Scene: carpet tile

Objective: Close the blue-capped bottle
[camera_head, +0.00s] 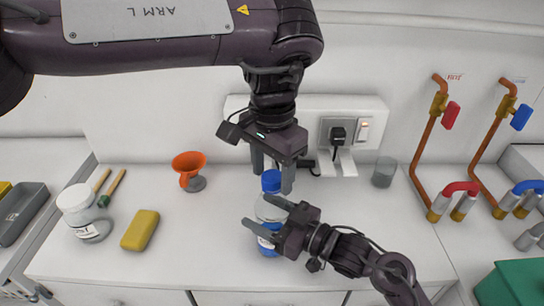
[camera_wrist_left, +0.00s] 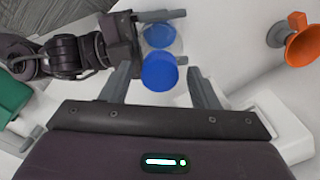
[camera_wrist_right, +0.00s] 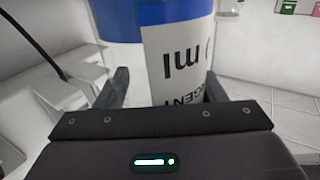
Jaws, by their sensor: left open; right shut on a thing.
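The blue-capped bottle (camera_head: 266,216) stands upright on the white counter, clear with a white and blue label. Its blue cap (camera_head: 271,181) sits at the top; whether it is tight cannot be told. My right gripper (camera_head: 263,215) is shut on the bottle's body from the right; the label also shows between its fingers in the right wrist view (camera_wrist_right: 178,65). My left gripper (camera_head: 272,177) is open above, pointing down, with its fingers on either side of the cap. In the left wrist view the cap (camera_wrist_left: 160,72) lies between the fingertips; contact is not visible.
A white jar (camera_head: 84,212), a yellow sponge (camera_head: 140,230) and an orange funnel (camera_head: 188,168) stand to the left. A glass beaker (camera_head: 384,172) and a wall socket (camera_head: 338,133) with a plugged cable are behind on the right.

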